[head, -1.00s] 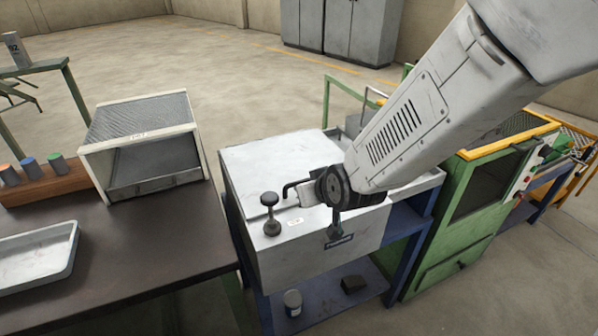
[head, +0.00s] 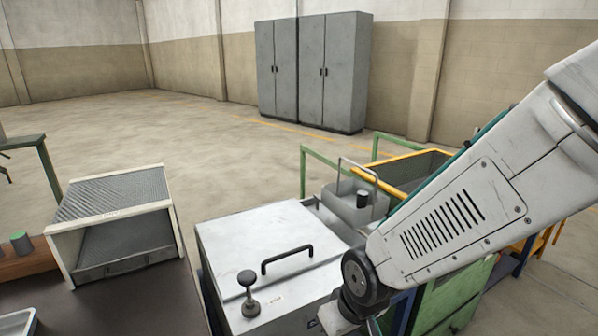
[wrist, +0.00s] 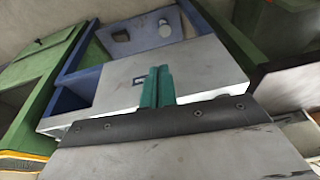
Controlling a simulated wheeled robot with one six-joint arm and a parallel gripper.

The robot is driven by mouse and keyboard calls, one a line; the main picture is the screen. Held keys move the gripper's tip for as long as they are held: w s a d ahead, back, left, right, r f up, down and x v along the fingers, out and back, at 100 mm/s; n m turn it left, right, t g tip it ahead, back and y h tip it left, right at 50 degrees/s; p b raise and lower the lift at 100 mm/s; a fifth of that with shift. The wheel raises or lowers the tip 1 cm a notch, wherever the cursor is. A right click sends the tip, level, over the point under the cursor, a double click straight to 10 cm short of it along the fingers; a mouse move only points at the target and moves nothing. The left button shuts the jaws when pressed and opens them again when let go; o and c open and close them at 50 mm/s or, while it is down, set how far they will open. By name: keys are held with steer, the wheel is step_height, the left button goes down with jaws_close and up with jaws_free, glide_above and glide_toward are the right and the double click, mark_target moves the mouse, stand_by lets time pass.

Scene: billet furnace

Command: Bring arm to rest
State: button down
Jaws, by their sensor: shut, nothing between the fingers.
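My arm (head: 450,225) reaches in from the right in the head view, bending down at a dark round joint beside the furnace box's right side. In the wrist view my gripper (wrist: 157,88) shows as two teal fingers pressed together with nothing between them. The fingertips cannot be made out in the head view. The pale grey furnace box (head: 225,245) has a black bar handle (head: 287,259) and a dark knob on a post (head: 249,293) on top. In the wrist view the fingers overlap the box's pale front (wrist: 205,65); I cannot tell the gap.
A white-framed rack (head: 172,215) stands on the dark table (head: 150,300) at left. A grey bin (head: 345,205) and a green machine (head: 465,300) with yellow-edged mesh lie behind and beside the arm. Grey cabinets (head: 335,70) stand far back. Open floor lies between.

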steer(key=s+d+r+m+h, duration=0.1)
steer(key=s+d+r+m, duration=0.1)
steer(key=s+d+r, duration=0.4)
steer(key=s+d+r+m+g, duration=0.1)
steer(key=s+d+r+m, duration=0.2)
steer(key=s+d+r, duration=0.4)
steer(key=d+r, duration=0.5)
steer(key=d, duration=0.1)
steer(key=shift+r+h, duration=0.2)
steer(key=shift+h, duration=0.2)
